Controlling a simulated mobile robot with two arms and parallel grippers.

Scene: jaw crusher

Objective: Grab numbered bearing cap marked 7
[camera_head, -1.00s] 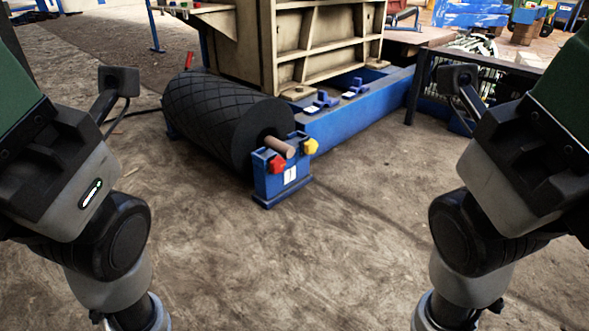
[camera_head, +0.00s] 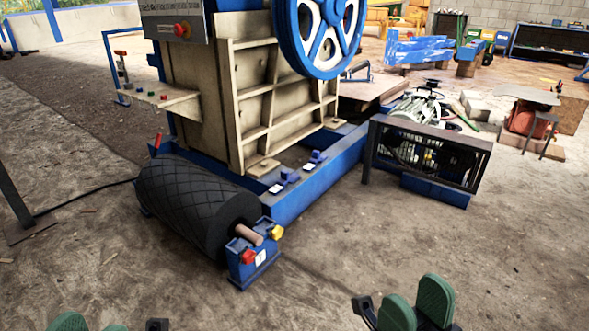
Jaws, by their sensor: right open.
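Two small blue pieces that look like bearing caps sit on the blue base frame beside the crusher, a nearer one (camera_head: 290,175) and a farther one (camera_head: 318,157). Each has a small white label beside it, too small to read, so I cannot tell which is marked 7. A blue bearing stand (camera_head: 240,272) with a white label holds the end of the roller shaft; its number is unclear. My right gripper (camera_head: 417,306) is open at the bottom edge, empty, far from the caps. My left gripper (camera_head: 91,324) shows only its green tips at the lower left, apart.
The black roller (camera_head: 190,205) lies in front of the crusher (camera_head: 260,90). A caged motor (camera_head: 425,160) stands on the right. A red knob (camera_head: 249,257) and a yellow knob (camera_head: 277,232) flank the shaft. The concrete floor in front is clear.

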